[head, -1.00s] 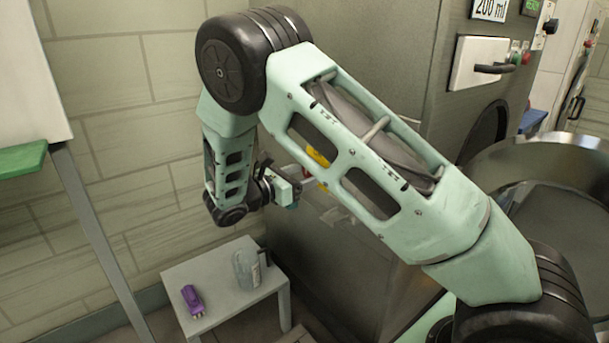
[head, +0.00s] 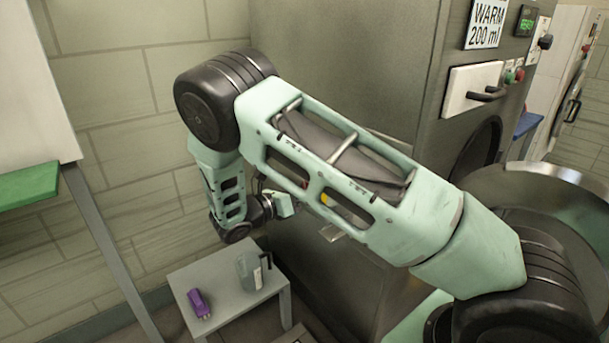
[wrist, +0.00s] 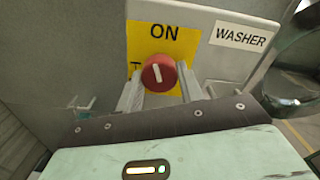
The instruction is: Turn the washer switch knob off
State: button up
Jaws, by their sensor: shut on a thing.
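The washer switch knob (wrist: 158,73) is a red round knob with a white line, on a yellow plate (wrist: 150,40) marked "ON" in the wrist view. The white line is close to upright, tilted slightly. A "WASHER" label (wrist: 241,36) is to its right on the grey switch box. My gripper (wrist: 160,85) has one finger on each side of the knob and is shut on it. In the head view, my gripper (head: 285,204) is at the washer's left side, and my arm hides the knob; a bit of yellow shows through the arm.
The grey washer (head: 400,130) has a "WARM 200 ml" sign (head: 487,24) and a handled drawer (head: 472,90). A small table (head: 225,305) below holds a clear jug (head: 249,272) and a purple object (head: 199,303). A metal drum (head: 560,190) is at right.

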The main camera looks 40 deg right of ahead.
jog(key=shift+s+n+p, duration=0.1)
jog(key=shift+n+p, duration=5.05)
jog(key=shift+n, duration=1.65)
jog(key=o, duration=1)
jog(key=a+b, duration=0.3)
jog(key=a, duration=1.4)
jog(key=shift+s+a, duration=0.25)
jog(key=shift+s, duration=0.05)
